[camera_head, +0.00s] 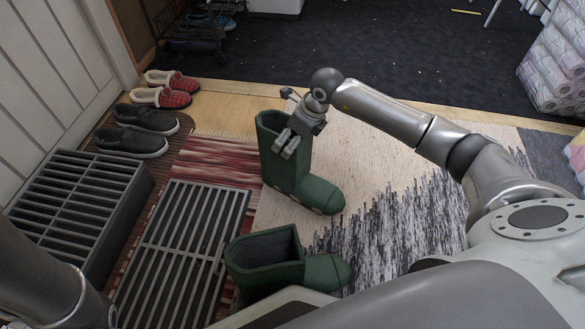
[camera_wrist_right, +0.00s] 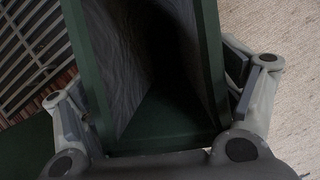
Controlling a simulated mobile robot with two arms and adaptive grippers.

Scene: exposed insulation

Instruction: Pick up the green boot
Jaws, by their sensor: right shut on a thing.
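Two green boots stand on the rugs in the head view. My right gripper (camera_head: 287,147) is at the shaft of the farther boot (camera_head: 318,193), which is upright with its toe to the right. In the right wrist view, this boot's open top (camera_wrist_right: 160,130) lies between the two fingers, with one finger against each outer side, so the gripper is shut on the shaft. Whether its sole touches the rug is hard to tell. The nearer green boot (camera_head: 328,272) stands at the bottom centre, partly hidden by my own body. My left gripper is not in view.
A slatted grey rack (camera_head: 176,262) and a taller slatted box (camera_head: 128,205) stand at left. Dark slip-ons (camera_head: 132,140) and red plaid slippers (camera_head: 172,80) lie by the wall. Wrapped rolls (camera_head: 553,65) are stacked at right. The patterned rug (camera_head: 400,225) right of the boots is clear.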

